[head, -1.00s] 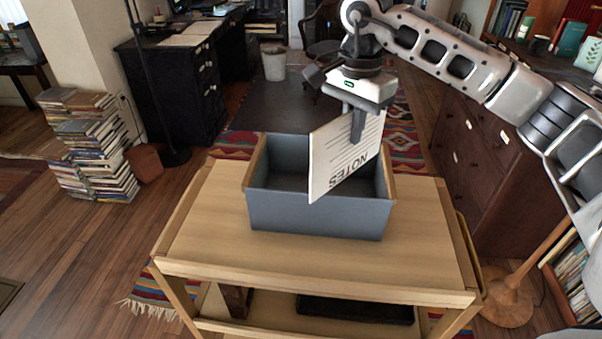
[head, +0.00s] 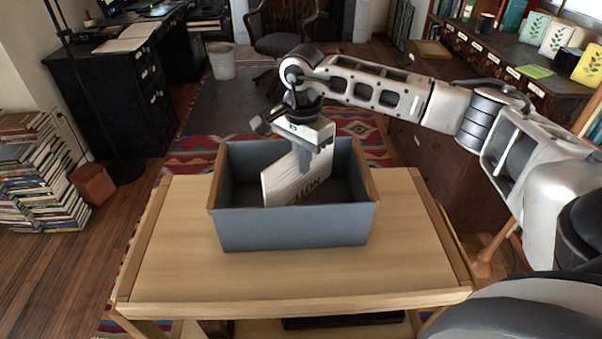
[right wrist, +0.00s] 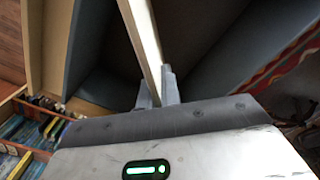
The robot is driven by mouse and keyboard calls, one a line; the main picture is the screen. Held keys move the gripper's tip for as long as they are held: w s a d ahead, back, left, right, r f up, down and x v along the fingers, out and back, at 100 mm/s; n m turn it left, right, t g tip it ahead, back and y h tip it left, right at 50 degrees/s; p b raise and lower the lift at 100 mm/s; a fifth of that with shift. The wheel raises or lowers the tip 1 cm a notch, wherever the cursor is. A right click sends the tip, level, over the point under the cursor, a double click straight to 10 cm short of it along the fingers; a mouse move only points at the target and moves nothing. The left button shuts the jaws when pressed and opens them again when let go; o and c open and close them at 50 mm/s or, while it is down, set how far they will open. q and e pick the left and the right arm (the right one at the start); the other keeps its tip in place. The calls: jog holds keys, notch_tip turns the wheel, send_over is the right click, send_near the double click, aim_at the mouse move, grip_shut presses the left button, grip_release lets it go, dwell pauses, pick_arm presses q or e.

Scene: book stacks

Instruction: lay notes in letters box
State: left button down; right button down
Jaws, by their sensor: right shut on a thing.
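The notes (head: 287,183) are a white card or pad with dark lettering, part of it hidden by my gripper and the box's front wall. My right gripper (head: 305,168) is shut on the notes' upper edge and holds them tilted, partly down inside the box. In the right wrist view the notes (right wrist: 143,35) stand edge-on between the fingers (right wrist: 158,88). The letters box (head: 292,228) is a blue-grey open box with wooden end rims, on a wooden cart. Whether the notes touch the box floor is hidden. My left gripper is not in view.
The wooden cart top (head: 180,270) is bare around the box. A black desk (head: 125,95) and piled books (head: 35,170) stand at left. A wooden chair (head: 290,28) is behind. A drawer cabinet (head: 500,65) holding cards is at right.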

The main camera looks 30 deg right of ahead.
aim_at(302, 198)
notch_tip(302, 198, down, 3)
jog(key=shift+f, duration=0.45)
jog(key=c, duration=1.6)
grip_release()
jog(key=shift+r+p, duration=0.3)
jog(key=shift+r, duration=0.3)
notch_tip(302, 198, up, 10)
jog(key=shift+r+b, duration=0.25)
jog(key=shift+b, duration=0.65)
jog(key=shift+r, duration=0.3)
